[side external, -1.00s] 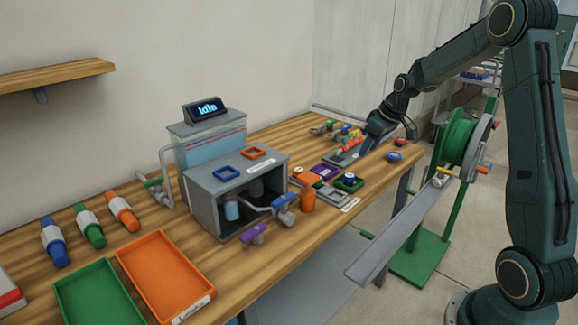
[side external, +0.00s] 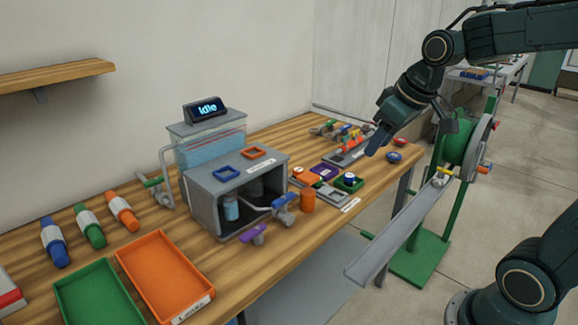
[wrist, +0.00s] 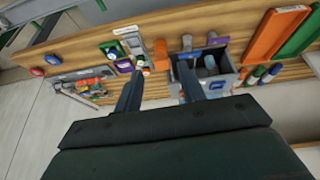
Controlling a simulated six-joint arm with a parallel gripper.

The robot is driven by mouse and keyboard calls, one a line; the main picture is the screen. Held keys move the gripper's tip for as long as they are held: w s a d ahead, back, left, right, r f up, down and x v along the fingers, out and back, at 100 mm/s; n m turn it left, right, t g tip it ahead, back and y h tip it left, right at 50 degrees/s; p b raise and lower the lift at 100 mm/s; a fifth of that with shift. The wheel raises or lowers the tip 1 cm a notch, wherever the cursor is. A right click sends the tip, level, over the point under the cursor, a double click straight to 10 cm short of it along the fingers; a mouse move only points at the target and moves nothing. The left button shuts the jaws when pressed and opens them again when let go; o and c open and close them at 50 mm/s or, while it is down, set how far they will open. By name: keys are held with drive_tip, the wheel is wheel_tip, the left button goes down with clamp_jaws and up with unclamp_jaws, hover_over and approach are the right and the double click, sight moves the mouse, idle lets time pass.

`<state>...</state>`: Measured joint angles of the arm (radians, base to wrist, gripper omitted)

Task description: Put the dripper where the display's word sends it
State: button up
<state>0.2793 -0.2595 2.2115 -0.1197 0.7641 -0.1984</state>
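The display (side external: 207,109) on top of the tank reads "Idle". Two small round pieces that look like drippers, one red (side external: 400,142) and one blue (side external: 394,157), lie at the table's right end. They also show at the left of the wrist view, red (wrist: 37,72) and blue (wrist: 52,60). I cannot tell which is the task's dripper. My gripper (side external: 373,150) hangs above the table's right part, left of both pieces. In the wrist view my gripper (wrist: 152,108) has its fingers apart, with nothing visible held between them.
Orange (side external: 305,178), purple (side external: 324,171) and green (side external: 349,185) holders sit mid-table beside a grey cabinet (side external: 205,195). An orange tray (side external: 130,274) and a green tray (side external: 65,293) lie front left. A hose reel (side external: 457,140) and grey chute (side external: 400,235) stand off the table's front edge.

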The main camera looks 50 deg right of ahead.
drive_tip(key=s+a, duration=0.6)
drive_tip(key=s, duration=0.7)
drive_tip(key=shift+s+a+f+t, duration=0.15)
drive_tip(key=shift+a+f+t, duration=0.05)
drive_tip(key=shift+f+t, duration=0.1)
